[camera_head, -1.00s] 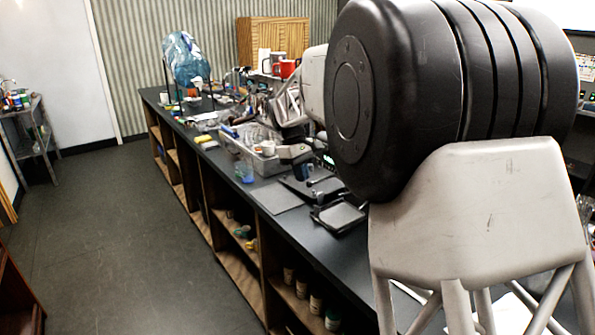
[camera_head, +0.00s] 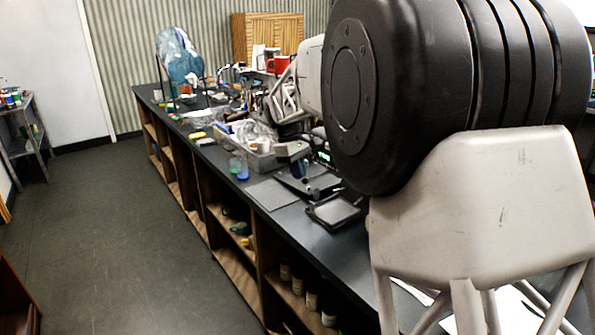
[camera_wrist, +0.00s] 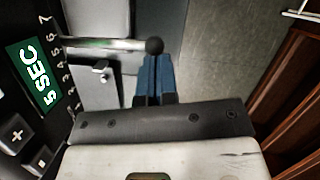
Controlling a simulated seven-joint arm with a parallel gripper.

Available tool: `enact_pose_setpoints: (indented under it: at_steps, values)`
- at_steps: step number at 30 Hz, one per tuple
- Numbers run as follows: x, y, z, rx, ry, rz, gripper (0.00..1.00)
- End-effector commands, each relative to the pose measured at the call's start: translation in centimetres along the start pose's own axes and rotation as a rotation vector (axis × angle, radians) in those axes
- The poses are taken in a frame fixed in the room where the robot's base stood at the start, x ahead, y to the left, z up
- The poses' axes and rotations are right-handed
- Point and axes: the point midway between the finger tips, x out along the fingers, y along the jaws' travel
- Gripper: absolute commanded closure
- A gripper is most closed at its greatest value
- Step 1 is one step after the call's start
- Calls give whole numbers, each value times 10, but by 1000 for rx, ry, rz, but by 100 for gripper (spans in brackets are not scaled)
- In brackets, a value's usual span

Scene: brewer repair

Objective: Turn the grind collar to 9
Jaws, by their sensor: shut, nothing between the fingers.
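In the wrist view a metal lever (camera_wrist: 105,43) with a black ball knob (camera_wrist: 154,45) crosses near a printed number scale (camera_wrist: 57,66) running about 2 to 7. The lever looks like the grind collar's handle; the collar body is not clear. My gripper (camera_wrist: 155,58), with blue fingers, is shut and empty. Its tips are at the ball knob in the picture; I cannot tell whether they touch it. The lever lies near the 6–7 end of the scale; the 9 is not visible. In the head view my gripper (camera_head: 298,170) is small beside the machine with a green display (camera_head: 323,156).
The counter (camera_head: 215,152) holds a grey bin (camera_head: 262,160), a black square tray (camera_head: 335,211) and cups. The floor (camera_head: 130,230) beside the counter is open.

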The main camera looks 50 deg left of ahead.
Motion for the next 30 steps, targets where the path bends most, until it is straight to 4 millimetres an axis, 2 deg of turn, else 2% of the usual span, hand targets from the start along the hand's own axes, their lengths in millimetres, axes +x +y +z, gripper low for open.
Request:
enact_pose_setpoints:
  at_steps: [11, 30]
  values:
    - [5, -5, 12, -78, -1, 23, 100]
    - [24, -10, 74, -474, -1, 145, 100]
